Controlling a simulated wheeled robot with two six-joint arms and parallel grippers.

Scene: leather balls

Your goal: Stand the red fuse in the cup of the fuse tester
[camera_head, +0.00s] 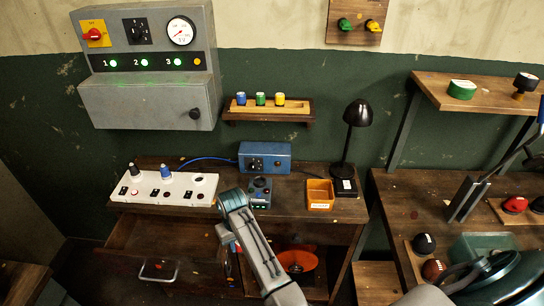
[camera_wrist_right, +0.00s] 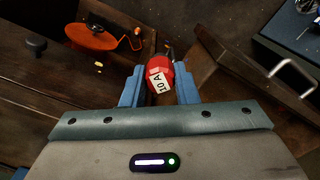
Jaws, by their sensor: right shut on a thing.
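The red fuse (camera_wrist_right: 158,72), with a white "10A" label, is held between the two blue fingers of my right gripper (camera_wrist_right: 159,88) in the right wrist view. A small dark box with a round top fitting, which looks like the fuse tester (camera_head: 260,191), stands on the bench behind and above the gripper. The inside of its cup cannot be made out. My left gripper is not in view.
A white socket strip (camera_head: 165,189) lies left of the tester, a blue box (camera_head: 264,157) behind it, an orange bin (camera_head: 320,195) and black lamp (camera_head: 357,115) to its right. A wall rack (camera_head: 268,110) holds blue, green and yellow fuses.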

